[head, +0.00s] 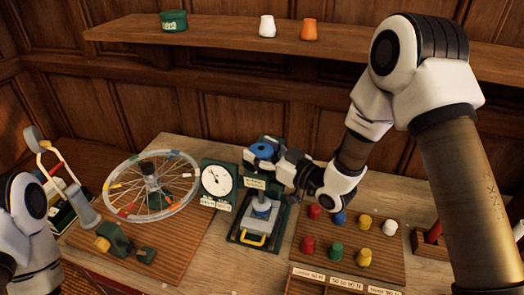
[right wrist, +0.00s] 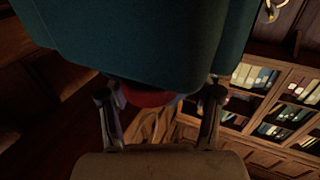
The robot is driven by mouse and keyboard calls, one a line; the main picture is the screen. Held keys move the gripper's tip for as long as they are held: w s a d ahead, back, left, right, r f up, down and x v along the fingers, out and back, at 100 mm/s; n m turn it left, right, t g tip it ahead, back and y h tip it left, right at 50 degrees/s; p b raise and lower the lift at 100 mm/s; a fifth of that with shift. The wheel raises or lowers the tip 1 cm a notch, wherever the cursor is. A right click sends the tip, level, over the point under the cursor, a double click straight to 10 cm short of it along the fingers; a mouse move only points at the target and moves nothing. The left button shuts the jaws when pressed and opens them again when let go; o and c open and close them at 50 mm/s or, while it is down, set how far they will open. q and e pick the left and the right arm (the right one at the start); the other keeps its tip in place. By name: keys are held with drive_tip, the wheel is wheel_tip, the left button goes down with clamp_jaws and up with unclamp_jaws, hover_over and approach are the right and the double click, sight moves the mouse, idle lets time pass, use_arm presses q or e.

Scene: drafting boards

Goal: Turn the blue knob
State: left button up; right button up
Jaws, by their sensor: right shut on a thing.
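The blue knob (head: 262,150) is a round disc at the top of a dark green press (head: 247,213), behind its small label plate. My right gripper (head: 266,148) reaches in from the right at knob height and is shut on the knob, which partly hides behind the dark fingers. In the right wrist view my two fingertips (right wrist: 160,97) stand apart, below a big dark teal body (right wrist: 150,45). A dim red rounded thing (right wrist: 145,95) shows between them; the knob is not clear there.
A spoked wheel (head: 152,186) and a white dial gauge (head: 218,180) stand left of the press. A board with several coloured knobs (head: 350,237) lies to the right. The shelf (head: 230,35) holds a green tin (head: 173,20) and two small pots.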

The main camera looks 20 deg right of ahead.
drive_tip(key=shift+m+t+h+b, duration=0.3)
drive_tip(key=shift+m+h+b, duration=0.1)
drive_tip(key=shift+h, duration=0.2)
use_arm(q)
drive_tip(key=shift+f, duration=0.6)
use_arm(e)
drive_tip(key=o, duration=1.1)
use_arm(q)
drive_tip(key=shift+a, duration=0.1)
use_arm(e)
drive_tip(key=shift+o, duration=0.2)
drive_tip(key=shift+w, duration=0.15)
